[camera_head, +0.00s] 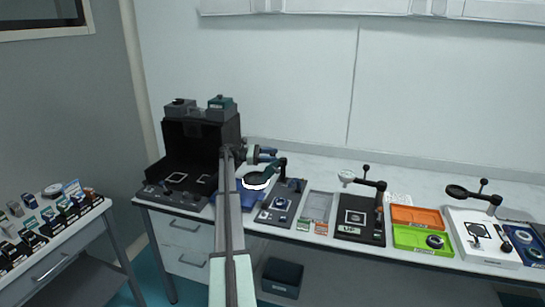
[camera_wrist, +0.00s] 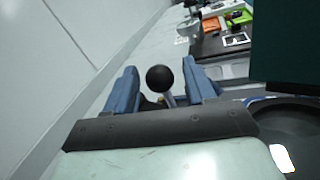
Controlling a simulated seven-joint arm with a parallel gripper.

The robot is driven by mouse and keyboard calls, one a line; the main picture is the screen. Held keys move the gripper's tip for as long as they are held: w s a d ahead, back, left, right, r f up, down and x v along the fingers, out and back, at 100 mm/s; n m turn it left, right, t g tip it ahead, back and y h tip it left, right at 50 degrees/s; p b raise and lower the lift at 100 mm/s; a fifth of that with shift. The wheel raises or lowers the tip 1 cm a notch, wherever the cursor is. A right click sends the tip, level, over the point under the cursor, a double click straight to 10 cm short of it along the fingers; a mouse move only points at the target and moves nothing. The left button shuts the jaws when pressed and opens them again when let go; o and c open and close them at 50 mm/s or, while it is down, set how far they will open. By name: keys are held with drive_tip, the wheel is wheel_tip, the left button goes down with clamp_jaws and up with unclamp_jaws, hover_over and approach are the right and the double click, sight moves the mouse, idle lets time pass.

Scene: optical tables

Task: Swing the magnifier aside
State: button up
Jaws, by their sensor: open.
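My gripper (camera_head: 266,154) reaches over the bench beside a magnifier. The magnifier has a dark round head (camera_head: 257,179) on a short arm, with a dark post (camera_head: 283,169) to its right. In the wrist view my gripper (camera_wrist: 160,68) is open, with its two blue fingers apart. A black ball knob (camera_wrist: 160,78) on a thin light stem shows between the fingers, and I see no finger closed on it. A dark round rim (camera_wrist: 285,112), likely the magnifier head, lies at lower right. In the head view the knob is hidden or too small to tell.
Two more magnifiers stand to the right, one over a black board (camera_head: 352,232), one over a white board (camera_head: 470,245). Orange (camera_head: 418,214) and green (camera_head: 408,238) trays lie between them. A black enclosure (camera_head: 185,150) stands left. A large dark teal block (camera_wrist: 287,45) is close at right.

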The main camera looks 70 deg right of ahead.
drive_tip(key=v, duration=1.1)
drive_tip(key=shift+w, duration=0.15)
drive_tip(key=shift+c, duration=0.5)
